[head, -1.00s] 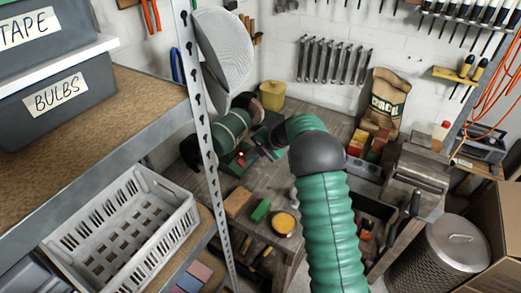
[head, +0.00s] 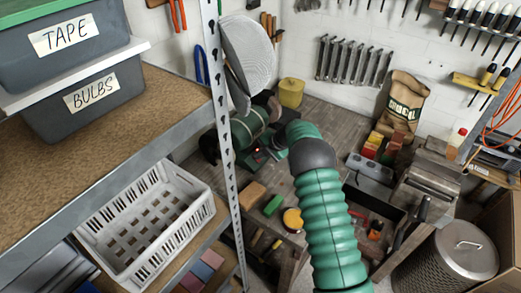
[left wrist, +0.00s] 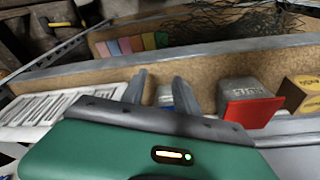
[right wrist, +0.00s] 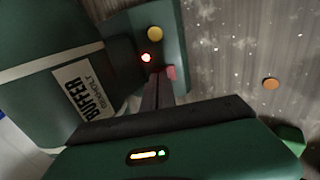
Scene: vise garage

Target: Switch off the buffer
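The buffer (head: 247,128) is a green motor body with wheels at its ends, standing on the bench behind the shelf post. The right wrist view shows its BUFFER label (right wrist: 82,92) and green base (right wrist: 172,22). On the base are a yellow round button (right wrist: 155,33), a glowing red lamp (right wrist: 146,57) and a red button (right wrist: 171,72). My right gripper (right wrist: 158,76) has its fingers together, with the tips right beside the red button; I cannot tell whether they touch it. My left gripper (left wrist: 160,80) is open and empty, above a shelf.
A metal shelf post (head: 226,140) stands close left of my right arm and partly hides the buffer. A white crate (head: 150,225) and labelled bins (head: 85,100) are on the left shelves. A sponge-like block (head: 251,194), a green block (head: 273,205) and a vise (head: 430,170) are on the bench.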

